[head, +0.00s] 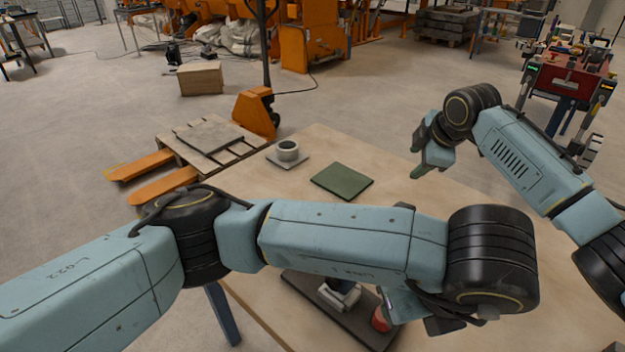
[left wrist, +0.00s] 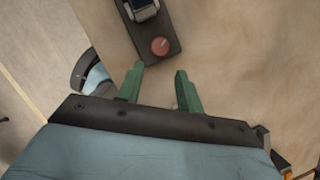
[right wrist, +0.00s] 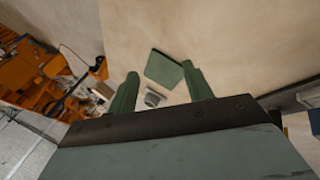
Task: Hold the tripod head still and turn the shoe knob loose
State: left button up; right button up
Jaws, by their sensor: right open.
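The tripod head (head: 340,297), partly hidden under my left arm, is a grey and black block on a dark base plate (head: 310,295). A red knob (head: 381,318) stands at the plate's right end. In the left wrist view the tripod head (left wrist: 143,10) is cut by the top edge, with the red knob (left wrist: 160,46) nearer my fingers. My left gripper (left wrist: 158,80) is open and empty, its green fingertips apart from the knob. In the head view my arm mostly hides it. My right gripper (head: 420,168) is open and empty over the table's right side, away from the tripod head.
A dark green mat (head: 342,181) and a grey cup-like ring (head: 288,150) on a small tile (head: 286,161) lie on the wooden table (head: 325,140) at the back. The right wrist view shows the mat (right wrist: 164,68) beyond my fingers. A pallet truck (head: 258,115) stands behind the table.

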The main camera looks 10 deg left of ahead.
jog(key=s+a+r+n+g+h, duration=0.1)
jog(key=s+a+r+n+g, duration=0.25)
jog(key=s+a, duration=0.7)
jog(key=s+a+r+n+g+h, duration=0.1)
jog(key=s+a+r+n+g, duration=0.3)
jog(key=s+a, duration=0.65)
jog(key=shift+n+t, duration=0.55)
jog(key=shift+t, duration=0.3)
jog(key=f, duration=0.4)
jog(key=w+a+f, duration=0.1)
jog(key=f, duration=0.4)
jog(key=w+a+f, duration=0.1)
jog(key=f, duration=0.4)
jog(key=shift+f, duration=0.25)
jog(key=shift+c, duration=0.2)
